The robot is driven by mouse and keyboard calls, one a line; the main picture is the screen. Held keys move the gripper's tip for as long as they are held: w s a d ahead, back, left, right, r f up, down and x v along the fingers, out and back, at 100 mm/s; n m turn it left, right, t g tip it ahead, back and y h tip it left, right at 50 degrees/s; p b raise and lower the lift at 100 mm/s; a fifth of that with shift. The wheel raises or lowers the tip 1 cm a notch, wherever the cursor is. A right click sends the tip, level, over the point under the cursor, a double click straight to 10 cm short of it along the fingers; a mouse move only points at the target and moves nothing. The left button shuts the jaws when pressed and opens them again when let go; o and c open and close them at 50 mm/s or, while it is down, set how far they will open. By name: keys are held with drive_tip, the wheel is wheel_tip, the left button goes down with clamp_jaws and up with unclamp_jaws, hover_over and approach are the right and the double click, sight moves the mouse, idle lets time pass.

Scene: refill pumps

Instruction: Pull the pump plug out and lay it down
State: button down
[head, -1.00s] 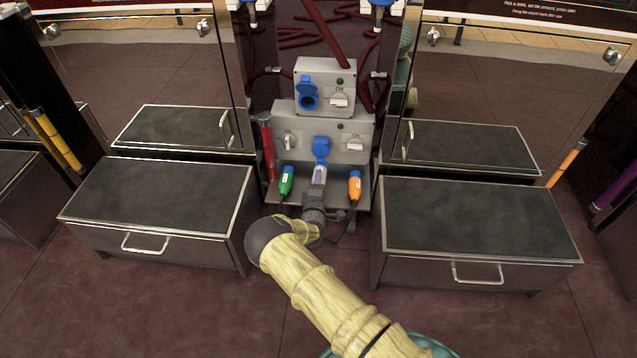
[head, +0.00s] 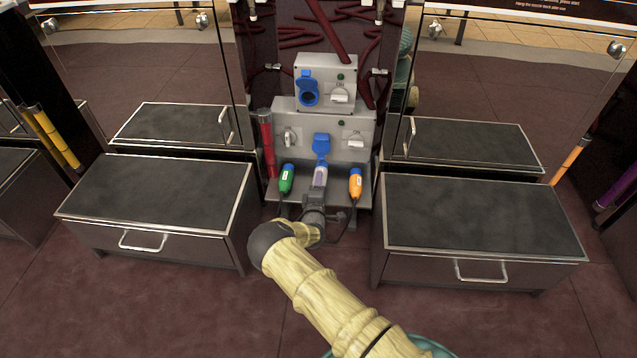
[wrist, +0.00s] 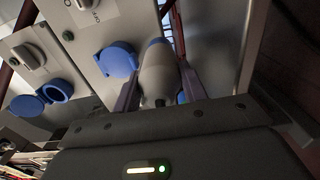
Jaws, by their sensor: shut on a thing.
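My gripper (head: 317,190) is shut on a pale grey plug (head: 320,177) in front of the lower grey socket box. In the wrist view the plug (wrist: 158,70) stands between my two fingers, its blue-edged far end toward the box. The blue socket lid (head: 321,147) on this box is just above the plug; I cannot tell whether the plug's tip is still inside a socket. A green plug (head: 287,179) is left of the held one and an orange plug (head: 355,184) is right of it, both over the metal ledge.
The upper box (head: 325,80) carries an open blue socket (head: 308,92) and a grey switch. Dark-topped drawer cabinets stand left (head: 155,195) and right (head: 480,215), close beside the pump bay. A red cylinder (head: 267,145) stands left of the boxes. The metal ledge (head: 338,199) is narrow.

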drive_tip(key=shift+s+f+b, duration=0.1)
drive_tip(key=shift+f+b, duration=1.05)
drive_tip(key=shift+f, duration=0.6)
drive_tip(key=c, duration=0.9)
unclamp_jaws()
drive_tip(key=shift+s, duration=0.1)
drive_tip(key=shift+o, duration=0.9)
drive_tip(key=s+r+p, duration=0.1)
drive_tip(key=s+p, duration=0.7)
drive_tip(key=s, duration=0.9)
drive_tip(key=shift+a, duration=0.4)
drive_tip(key=shift+d+r, duration=0.1)
drive_tip(key=shift+r, duration=0.05)
